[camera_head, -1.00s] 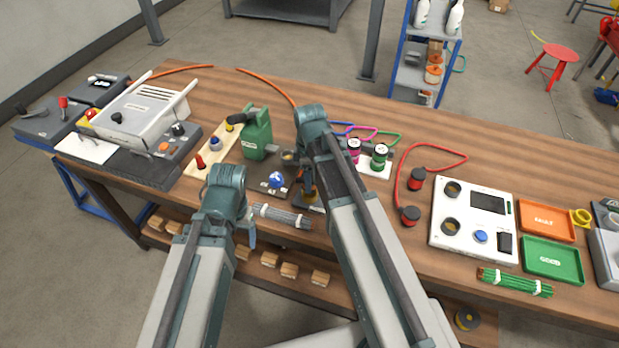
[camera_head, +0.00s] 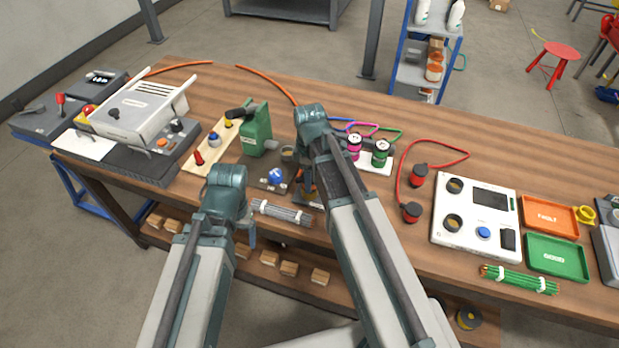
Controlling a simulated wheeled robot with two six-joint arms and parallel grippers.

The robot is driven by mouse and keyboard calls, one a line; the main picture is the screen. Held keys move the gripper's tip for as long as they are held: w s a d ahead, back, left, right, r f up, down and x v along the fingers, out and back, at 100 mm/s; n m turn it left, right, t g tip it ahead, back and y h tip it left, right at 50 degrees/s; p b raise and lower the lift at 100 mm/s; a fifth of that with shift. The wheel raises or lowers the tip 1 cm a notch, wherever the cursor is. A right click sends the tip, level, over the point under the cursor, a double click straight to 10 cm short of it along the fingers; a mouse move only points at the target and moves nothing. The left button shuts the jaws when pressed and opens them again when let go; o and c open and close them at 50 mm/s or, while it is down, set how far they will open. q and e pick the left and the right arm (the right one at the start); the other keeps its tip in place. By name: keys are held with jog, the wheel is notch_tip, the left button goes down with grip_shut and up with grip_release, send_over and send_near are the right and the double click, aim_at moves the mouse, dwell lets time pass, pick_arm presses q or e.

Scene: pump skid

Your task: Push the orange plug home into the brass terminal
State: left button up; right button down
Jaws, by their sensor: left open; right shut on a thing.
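The orange cable (camera_head: 268,82) runs over the back of the table and goes out of sight behind my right wrist. My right gripper (camera_head: 306,181) points down beside the forearm and is mostly hidden by it. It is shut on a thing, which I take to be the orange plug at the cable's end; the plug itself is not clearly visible. A small brass-brown part, probably the brass terminal (camera_head: 309,190), shows low beside the forearm on a dark base. Whether plug and terminal touch is hidden. My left gripper (camera_head: 251,232) is open and empty at the table's front edge, partly hidden by its wrist.
A green pump housing (camera_head: 256,131) stands left of my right wrist, behind a dark plate with a blue knob (camera_head: 276,177). A grey rod bundle (camera_head: 281,212) lies at the front edge. Pink and green canisters (camera_head: 380,153) and a white panel (camera_head: 470,246) stand to the right.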

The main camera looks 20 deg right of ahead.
jog(key=shift+f+b, duration=0.6)
jog(key=shift+f, duration=0.05)
jog(key=shift+c, duration=0.6)
grip_release()
jog(key=shift+r, duration=0.1)
notch_tip(320, 180, up, 14)
jog(key=p, duration=1.4)
jog(key=shift+f, duration=0.25)
